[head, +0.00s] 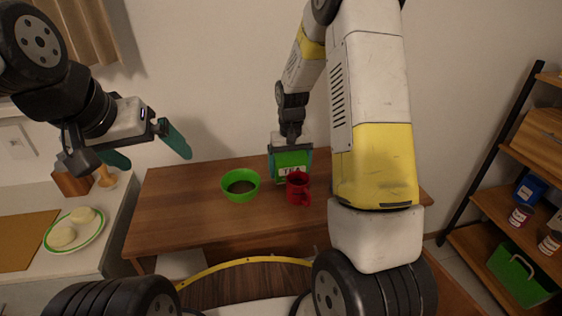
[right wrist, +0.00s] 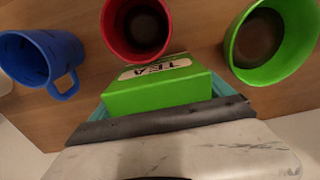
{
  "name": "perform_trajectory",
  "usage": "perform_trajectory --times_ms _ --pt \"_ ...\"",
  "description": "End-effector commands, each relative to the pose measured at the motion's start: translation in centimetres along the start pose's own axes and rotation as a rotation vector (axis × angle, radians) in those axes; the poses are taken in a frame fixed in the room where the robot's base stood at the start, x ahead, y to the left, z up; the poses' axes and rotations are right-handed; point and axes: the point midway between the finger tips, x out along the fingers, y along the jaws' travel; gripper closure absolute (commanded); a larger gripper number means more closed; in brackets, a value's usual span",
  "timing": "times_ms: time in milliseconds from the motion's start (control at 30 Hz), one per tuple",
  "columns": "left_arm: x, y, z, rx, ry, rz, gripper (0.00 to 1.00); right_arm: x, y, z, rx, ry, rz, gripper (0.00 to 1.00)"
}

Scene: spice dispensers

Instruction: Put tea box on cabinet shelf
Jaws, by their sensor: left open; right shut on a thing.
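The tea box (head: 291,163) is green with a white TEA label and stands on the wooden table toward the back, behind the red mug. My right gripper (head: 290,150) is above it, pointing down, with its teal fingers shut on the box. In the right wrist view the tea box (right wrist: 160,88) shows between the fingers, its label facing the red mug. My left gripper (head: 148,148) is open and empty, raised in the air left of the table. A wooden shelf unit (head: 503,200) with a black frame stands at the far right; I cannot tell whether it is the cabinet.
On the table (head: 190,220) are a green bowl (head: 240,185) and a red mug (head: 298,188), close to the tea box. A blue mug (right wrist: 40,60) shows in the right wrist view. A plate (head: 75,230) with round food lies on the left counter. The shelf unit holds several items.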

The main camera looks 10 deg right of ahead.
Motion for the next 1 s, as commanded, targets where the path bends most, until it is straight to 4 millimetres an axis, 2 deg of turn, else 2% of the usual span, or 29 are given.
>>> perform_trajectory --times_ms 133,500,533,567,833,1000 --pt "0.0 0.0 0.0 0.0 0.0 0.0 0.03 2.2 0.0 0.1 0.0 -0.003 0.0 0.62" --pt "0.0 0.0 0.0 0.0 0.0 0.0 0.03 2.6 0.0 0.0 0.0 0.0 0.0 0.62" --pt "0.0 0.0 0.0 0.0 0.0 0.0 0.03 2.6 0.0 0.0 0.0 0.0 0.0 0.05" --pt "0.0 0.0 0.0 0.0 0.0 0.0 0.03 2.6 0.0 0.0 0.0 0.0 0.0 0.0" --pt "0.0 0.0 0.0 0.0 0.0 0.0 0.03 2.5 0.0 0.0 0.0 0.0 0.0 0.0" --pt "0.0 0.0 0.0 0.0 0.0 0.0 0.03 0.6 0.0 -0.1 0.0 0.004 0.0 0.0"
